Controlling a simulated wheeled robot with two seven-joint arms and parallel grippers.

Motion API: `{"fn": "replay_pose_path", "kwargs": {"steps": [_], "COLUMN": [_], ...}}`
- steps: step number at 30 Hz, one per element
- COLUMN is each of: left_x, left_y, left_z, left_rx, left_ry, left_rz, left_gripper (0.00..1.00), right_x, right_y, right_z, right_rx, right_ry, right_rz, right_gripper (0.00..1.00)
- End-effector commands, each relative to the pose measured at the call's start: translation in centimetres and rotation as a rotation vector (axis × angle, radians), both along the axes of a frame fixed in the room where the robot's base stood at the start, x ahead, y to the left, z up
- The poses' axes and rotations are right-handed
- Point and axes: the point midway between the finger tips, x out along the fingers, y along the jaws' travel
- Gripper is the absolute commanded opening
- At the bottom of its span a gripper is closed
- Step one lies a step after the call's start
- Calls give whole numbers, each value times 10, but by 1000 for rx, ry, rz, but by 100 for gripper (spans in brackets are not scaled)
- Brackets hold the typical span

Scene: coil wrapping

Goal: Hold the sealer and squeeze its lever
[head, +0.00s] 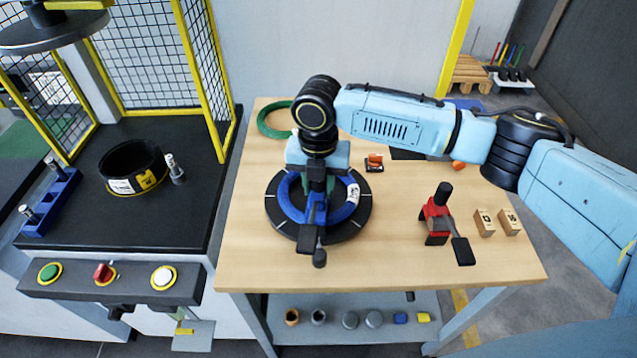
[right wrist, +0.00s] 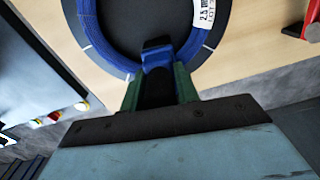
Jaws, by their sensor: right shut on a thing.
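A blue coil (head: 344,207) with a white label lies flat on a round black turntable (head: 283,224) on the wooden table. My right gripper (head: 317,180) reaches down over the coil. It is shut on a blue-and-black hand tool (head: 311,215), which looks like the sealer; its dark lever and knob hang toward the table's front. The right wrist view shows the tool's blue head (right wrist: 157,55) at the coil's edge and its black part between my green finger pads. Whether it touches the coil, I cannot tell. My left gripper is out of view.
A red tool (head: 437,216) with a black handle stands right of the turntable, beside two wooden blocks (head: 484,222). An orange-and-black item (head: 375,163) and a green ring (head: 275,118) lie behind. A caged machine holding a black ring (head: 134,168) stands left. The table's front right is clear.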

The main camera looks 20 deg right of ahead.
Motion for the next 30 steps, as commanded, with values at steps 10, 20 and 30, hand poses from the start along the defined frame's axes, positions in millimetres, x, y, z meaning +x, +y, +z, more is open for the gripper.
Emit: {"fn": "replay_pose_path", "kwargs": {"steps": [10,20,30], "left_x": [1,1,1], "left_y": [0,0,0], "left_z": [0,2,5], "left_rx": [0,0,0], "left_ry": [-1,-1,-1], "left_rz": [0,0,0], "left_gripper": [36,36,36], "right_x": [1,0,0], "right_y": [0,0,0], "right_z": [1,0,-3], "right_rx": [-1,0,-1], "right_ry": [-2,-1,0], "right_rz": [-1,-1,-1], "right_gripper": [0,0,0]}}
